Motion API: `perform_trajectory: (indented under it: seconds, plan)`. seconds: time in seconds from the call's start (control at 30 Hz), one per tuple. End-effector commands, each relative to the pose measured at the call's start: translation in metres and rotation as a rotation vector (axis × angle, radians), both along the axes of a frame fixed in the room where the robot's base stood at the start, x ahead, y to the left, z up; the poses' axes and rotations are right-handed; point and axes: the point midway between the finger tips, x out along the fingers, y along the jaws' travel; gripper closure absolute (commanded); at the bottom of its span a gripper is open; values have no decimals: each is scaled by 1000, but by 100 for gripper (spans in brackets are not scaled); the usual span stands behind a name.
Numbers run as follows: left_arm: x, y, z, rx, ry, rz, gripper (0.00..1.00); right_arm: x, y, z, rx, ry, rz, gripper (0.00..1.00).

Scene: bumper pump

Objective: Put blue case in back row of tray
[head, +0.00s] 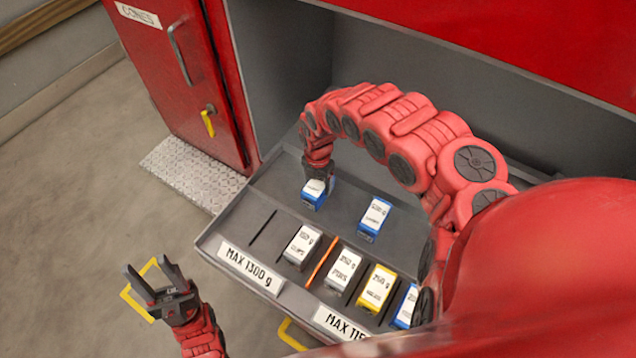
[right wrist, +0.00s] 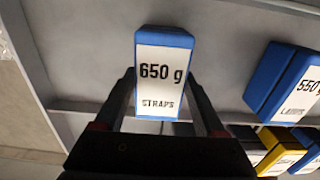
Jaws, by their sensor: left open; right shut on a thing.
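My right gripper (head: 318,176) is shut on a blue case (head: 313,196) with a white label. In the right wrist view the case (right wrist: 163,75) reads "650 g STRAPS" and sits between the fingers (right wrist: 165,112). It is over the back left part of the grey tray (head: 275,190); I cannot tell if it touches the tray floor. Another blue case (head: 373,219) stands to its right in the back row, reading "550 g" in the right wrist view (right wrist: 283,80). My left gripper (head: 158,280) is open and empty, off the tray's left front corner.
The front row holds a white-labelled case (head: 302,245), another (head: 343,270), a yellow case (head: 377,287) and a blue case (head: 405,305), with dividers between. A "MAX 1300 g" label (head: 252,267) is on the front. A red cabinet door (head: 180,80) stands at left.

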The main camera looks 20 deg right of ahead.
Motion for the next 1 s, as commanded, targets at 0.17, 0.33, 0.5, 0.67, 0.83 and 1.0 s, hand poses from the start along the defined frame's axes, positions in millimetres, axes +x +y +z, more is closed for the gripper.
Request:
perform_trajectory:
  seconds: [0.17,0.33,0.5,0.67,0.83,1.0]
  plan:
    - [0,0,-1,0,0,0,50,0,0,-2,1,-1,0,13]
    - [0,0,-1,0,0,0,50,0,0,-2,0,0,0,0]
    - [0,0,0,0,0,0,50,0,0,0,0,0,0,0]
    - [0,0,1,0,0,0,50,1,-1,14,-2,-2,1,0]
    - [0,0,2,0,0,0,50,2,-3,45,-4,-4,-1,0]
    - [0,0,3,0,0,0,50,0,-2,77,-4,-2,0,0]
